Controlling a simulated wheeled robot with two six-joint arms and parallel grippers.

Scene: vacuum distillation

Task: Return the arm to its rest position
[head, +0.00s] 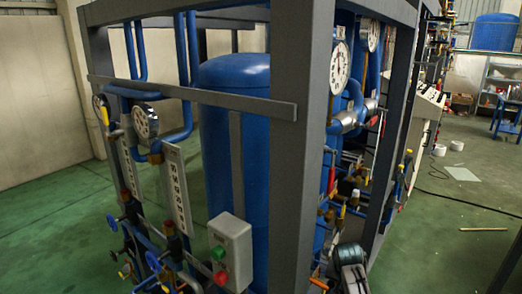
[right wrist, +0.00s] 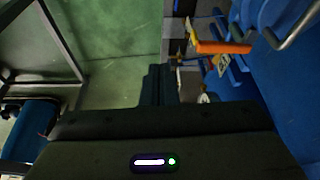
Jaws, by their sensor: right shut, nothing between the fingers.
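My right gripper (right wrist: 160,75) shows in the right wrist view as dark fingers in the middle, shut and empty. Its dark body with a lit white bar and a green light fills the bottom of that view. Beyond the fingertips lies green floor. A valve with an orange handle (right wrist: 222,47) is just right of the fingers, with no visible contact. In the head view I cannot make out either gripper for certain. A dark rounded body (head: 350,255) sits low at the frame's foot, and I cannot tell what it is. My left gripper is not seen.
In the head view a grey steel frame (head: 298,150) surrounds a blue tank (head: 235,75). Blue pipes, a gauge (head: 339,67) and a green-and-red button box (head: 218,250) crowd it. Green floor (head: 465,230) is mostly open at right. Blue equipment (right wrist: 290,90) fills the wrist view's right side.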

